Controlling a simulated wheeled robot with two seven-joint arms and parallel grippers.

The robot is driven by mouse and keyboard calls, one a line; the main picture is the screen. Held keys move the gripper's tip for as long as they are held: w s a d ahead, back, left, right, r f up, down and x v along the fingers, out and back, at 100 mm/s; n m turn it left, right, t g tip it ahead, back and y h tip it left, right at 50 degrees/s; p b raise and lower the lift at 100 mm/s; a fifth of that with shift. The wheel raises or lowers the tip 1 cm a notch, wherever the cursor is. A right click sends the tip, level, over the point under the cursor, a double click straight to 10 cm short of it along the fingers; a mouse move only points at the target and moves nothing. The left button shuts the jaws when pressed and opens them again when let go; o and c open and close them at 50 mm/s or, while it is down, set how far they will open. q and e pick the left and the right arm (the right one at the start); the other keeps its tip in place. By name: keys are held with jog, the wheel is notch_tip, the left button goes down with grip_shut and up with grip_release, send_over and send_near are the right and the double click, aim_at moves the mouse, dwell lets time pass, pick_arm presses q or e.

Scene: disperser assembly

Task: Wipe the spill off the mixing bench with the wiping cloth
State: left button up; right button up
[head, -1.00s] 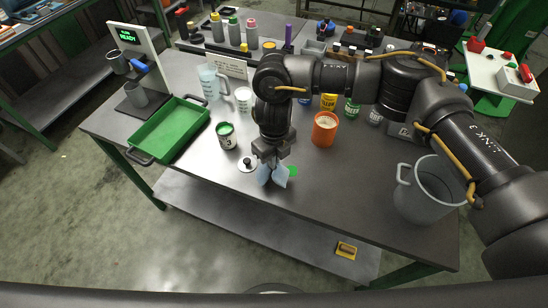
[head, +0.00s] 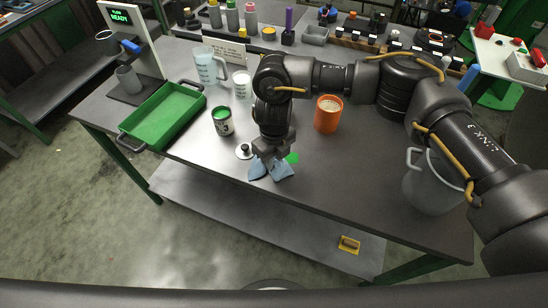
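A light blue wiping cloth (head: 282,169) hangs in folds below my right gripper (head: 270,155), low over or on the mixing bench (head: 215,168) near its front edge. The gripper points down and is shut on the cloth; the cloth hides the fingertips. A small bright green spill (head: 292,158) shows on the bench just right of the gripper, beside the cloth's upper right edge. Part of it may be hidden by the gripper and cloth. My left gripper is not in view.
A green tray (head: 165,116) lies left, a grey bucket (head: 430,183) right. The bench between cloth and bucket is clear.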

jog(key=o, duration=1.1)
jog(key=shift+f, duration=0.15)
jog(key=shift+f+b, duration=1)
jog(key=shift+b, duration=0.1)
grip_shut()
